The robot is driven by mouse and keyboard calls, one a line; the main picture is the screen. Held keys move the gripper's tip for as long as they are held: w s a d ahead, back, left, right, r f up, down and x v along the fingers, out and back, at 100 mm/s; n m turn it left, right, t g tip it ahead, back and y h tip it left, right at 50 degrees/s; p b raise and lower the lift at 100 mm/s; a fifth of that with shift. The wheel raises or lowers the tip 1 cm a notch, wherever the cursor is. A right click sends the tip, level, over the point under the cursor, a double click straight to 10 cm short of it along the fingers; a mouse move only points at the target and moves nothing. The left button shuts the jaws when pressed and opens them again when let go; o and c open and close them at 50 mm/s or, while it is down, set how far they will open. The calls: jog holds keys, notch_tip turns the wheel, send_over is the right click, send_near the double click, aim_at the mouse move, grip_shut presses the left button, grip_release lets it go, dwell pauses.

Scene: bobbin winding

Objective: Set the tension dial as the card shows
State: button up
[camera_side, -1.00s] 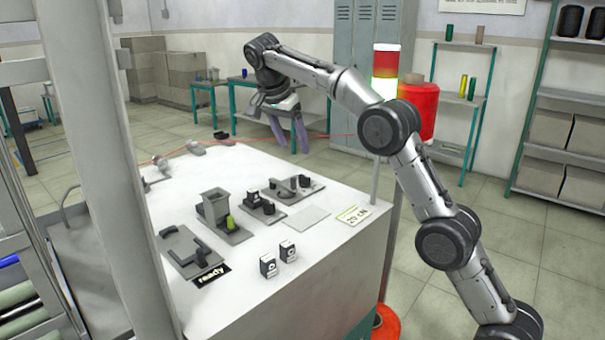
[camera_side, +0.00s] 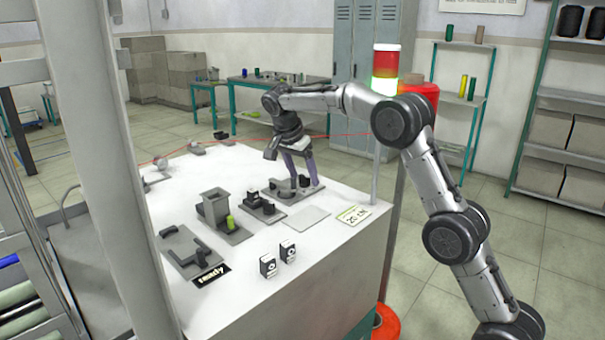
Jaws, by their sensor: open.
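The card (camera_side: 354,215) lies on the right part of the white table and seems to read "20 cN", in small print. A grey plate (camera_side: 273,195) behind it carries a dark curved part and a small black knob (camera_side: 304,181), which looks like the tension dial. Its setting is too small to read. My gripper (camera_side: 303,181) points down over this plate, open, with its two purplish fingers on either side of the knob. I cannot tell whether the fingers touch it.
A second grey plate with black knobs (camera_side: 262,207), a grey hopper block with a green spool (camera_side: 231,222), and a plate with a black handle (camera_side: 197,250) stand to the left. A "ready" label (camera_side: 210,275) and two small black-and-white blocks (camera_side: 268,266) lie in front.

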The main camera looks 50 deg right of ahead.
grip_shut()
dwell(0.8)
dwell(1.1)
grip_release()
jog(key=shift+r, duration=0.1)
jog(key=v, duration=1.3)
jog(key=shift+a+r, duration=0.2)
jog(key=shift+r, duration=0.05)
